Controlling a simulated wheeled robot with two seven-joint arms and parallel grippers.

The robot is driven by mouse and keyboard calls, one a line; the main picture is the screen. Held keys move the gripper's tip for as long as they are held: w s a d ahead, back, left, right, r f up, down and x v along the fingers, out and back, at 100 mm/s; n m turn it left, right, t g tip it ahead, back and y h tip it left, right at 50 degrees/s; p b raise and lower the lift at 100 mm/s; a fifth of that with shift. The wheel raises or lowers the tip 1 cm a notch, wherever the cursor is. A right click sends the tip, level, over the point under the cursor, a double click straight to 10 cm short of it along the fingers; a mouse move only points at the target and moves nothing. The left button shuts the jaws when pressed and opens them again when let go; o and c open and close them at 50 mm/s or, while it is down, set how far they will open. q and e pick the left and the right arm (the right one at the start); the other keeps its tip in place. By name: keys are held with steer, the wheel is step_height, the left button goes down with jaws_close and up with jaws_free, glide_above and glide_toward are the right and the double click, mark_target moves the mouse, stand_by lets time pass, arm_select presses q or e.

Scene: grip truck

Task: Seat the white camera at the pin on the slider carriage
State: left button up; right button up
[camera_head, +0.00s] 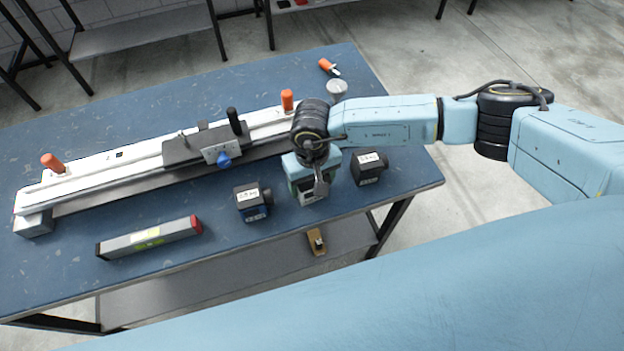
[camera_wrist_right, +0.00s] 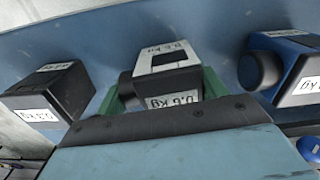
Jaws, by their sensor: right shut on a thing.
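The white camera (camera_head: 309,198), a small box with a white face and a dark lens, is at the front of the blue table; it also shows in the right wrist view (camera_wrist_right: 166,62) with a 0.6 kg label. My right gripper (camera_head: 312,188) is shut on it from above, green fingers on both sides; whether it touches the table I cannot tell. The slider carriage (camera_head: 180,151) is a grey plate on the white rail, with a black handle and a blue knob. A small upright pin (camera_head: 183,134) seems to stand on it. My left gripper is not in view.
A black-and-blue camera (camera_head: 252,203) stands left of my gripper, a black camera (camera_head: 369,168) right of it. The slider rail (camera_head: 95,179) has orange knobs. A grey bar (camera_head: 150,238) with a red end lies in front. An orange-handled tool (camera_head: 328,67) lies at the back.

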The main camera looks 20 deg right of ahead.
steer(key=shift+w+r+p, duration=0.1)
steer(key=shift+r+p, duration=0.65)
steer(key=shift+r, duration=0.6)
steer(key=shift+r+p, duration=1.45)
steer(key=shift+r, duration=1.05)
steer(key=shift+r, duration=0.1)
steer(key=shift+r+p, duration=0.65)
steer(key=shift+r, duration=0.4)
steer(key=shift+r+p, duration=1.25)
steer(key=shift+r, duration=1.35)
